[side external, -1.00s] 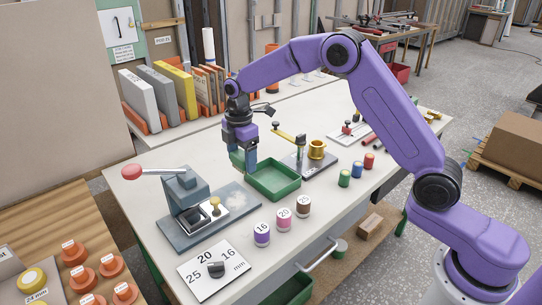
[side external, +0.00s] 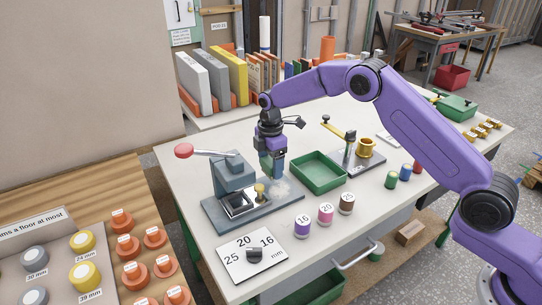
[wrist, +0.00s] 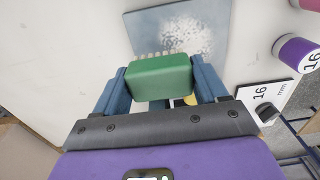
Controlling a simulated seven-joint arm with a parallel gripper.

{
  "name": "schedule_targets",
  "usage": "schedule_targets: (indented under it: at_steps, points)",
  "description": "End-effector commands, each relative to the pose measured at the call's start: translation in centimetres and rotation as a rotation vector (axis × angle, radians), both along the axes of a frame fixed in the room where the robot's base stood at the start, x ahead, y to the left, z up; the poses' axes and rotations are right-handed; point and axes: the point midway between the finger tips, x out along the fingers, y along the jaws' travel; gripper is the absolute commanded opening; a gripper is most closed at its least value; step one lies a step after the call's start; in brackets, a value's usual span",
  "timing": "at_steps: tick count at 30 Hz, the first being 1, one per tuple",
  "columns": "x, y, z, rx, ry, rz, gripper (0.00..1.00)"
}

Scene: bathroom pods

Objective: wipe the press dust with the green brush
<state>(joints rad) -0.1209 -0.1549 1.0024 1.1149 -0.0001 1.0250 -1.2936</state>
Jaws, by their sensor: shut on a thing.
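My gripper (side external: 272,165) is shut on the green brush (wrist: 160,77), which shows as a green block between the blue fingers in the wrist view. A row of pale bristles shows along its upper edge there. The press (side external: 232,178) is grey-blue with a red-knobbed lever and stands on a flat base plate (side external: 225,222). Pale press dust (wrist: 188,36) lies on the plate just beyond the brush in the wrist view, and beside the gripper in the side view (side external: 284,190). I cannot tell whether the bristles touch the plate.
An open green tray (side external: 320,186) stands right of the plate. Several spools, including a purple one (side external: 302,226), stand in front of it. A number card (side external: 246,262) lies near the front edge. A fixture with a gold cup (side external: 366,148) stands behind the tray.

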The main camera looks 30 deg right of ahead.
Motion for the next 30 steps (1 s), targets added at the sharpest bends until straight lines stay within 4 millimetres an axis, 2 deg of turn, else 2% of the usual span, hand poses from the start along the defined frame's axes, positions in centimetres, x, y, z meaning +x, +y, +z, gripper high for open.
schedule_targets:
  at_steps: [8,10,12,30]
  points:
    - [0.0,0.0,-2.6,0.000,0.001,0.000,0.48]
    - [-0.1,0.0,-3.9,-0.001,0.004,0.000,0.48]
    - [-0.8,0.0,-3.8,-0.001,0.002,0.001,0.39]
    - [-6.3,0.0,-3.7,-0.001,0.003,0.001,0.39]
